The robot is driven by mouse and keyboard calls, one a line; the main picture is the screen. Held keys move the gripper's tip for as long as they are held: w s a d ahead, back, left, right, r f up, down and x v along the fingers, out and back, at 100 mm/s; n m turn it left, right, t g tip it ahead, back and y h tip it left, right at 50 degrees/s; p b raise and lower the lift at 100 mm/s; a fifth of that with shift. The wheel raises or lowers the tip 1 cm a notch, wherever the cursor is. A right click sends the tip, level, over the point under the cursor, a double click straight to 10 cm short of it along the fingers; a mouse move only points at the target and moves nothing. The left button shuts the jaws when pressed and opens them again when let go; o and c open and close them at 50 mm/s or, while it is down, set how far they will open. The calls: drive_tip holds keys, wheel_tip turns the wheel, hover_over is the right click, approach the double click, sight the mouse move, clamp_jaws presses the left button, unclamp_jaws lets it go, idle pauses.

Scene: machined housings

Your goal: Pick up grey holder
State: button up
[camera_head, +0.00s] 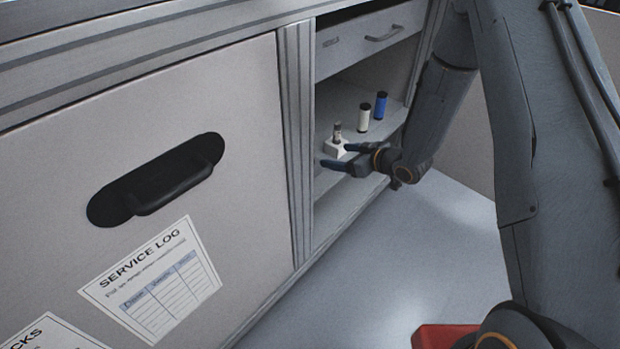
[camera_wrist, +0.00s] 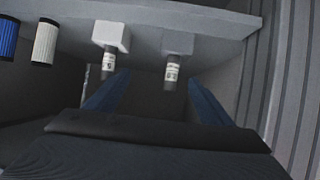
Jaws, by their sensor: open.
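The grey holder, a grey block (camera_wrist: 178,42) with a dark labelled cylinder (camera_wrist: 171,75), shows at upper right of the wrist view, which looks upside down. I cannot make it out in the head view. A similar holder with a white block (camera_wrist: 111,36) is beside it, left in the wrist view; it also shows on the shelf in the head view (camera_head: 337,149). My gripper (camera_head: 337,157) is open at the shelf. In the wrist view, the grey holder's cylinder appears between the fingertips (camera_wrist: 158,80), nearer the right finger; I see no contact.
A white cylinder (camera_head: 363,118) and a blue cylinder (camera_head: 381,105) stand deeper on the shelf (camera_head: 396,117). A drawer (camera_head: 365,40) is above the opening. The cabinet's divider (camera_head: 298,130) and a door with a black handle (camera_head: 160,180) are to the left.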

drive_tip(key=shift+n+g+y, duration=0.3)
drive_tip(key=shift+n+y, duration=0.1)
drive_tip(key=shift+y, duration=0.5)
drive_tip(key=f, duration=0.1)
drive_tip(key=a+f+b, duration=0.1)
drive_tip(key=f, duration=0.1)
drive_tip(key=a+f+b, duration=0.1)
drive_tip(key=shift+a+f, duration=0.15)
drive_tip(key=shift+f, duration=0.2)
drive_tip(key=shift+a+f, duration=0.1)
drive_tip(key=shift+a, duration=0.1)
drive_tip(key=b+x, duration=0.2)
drive_tip(key=x, duration=0.5)
drive_tip(key=shift+w+a+b, duration=0.1)
drive_tip(key=shift+a+b, duration=0.15)
drive_tip(key=shift+b, duration=0.15)
drive_tip(key=c, duration=1.2)
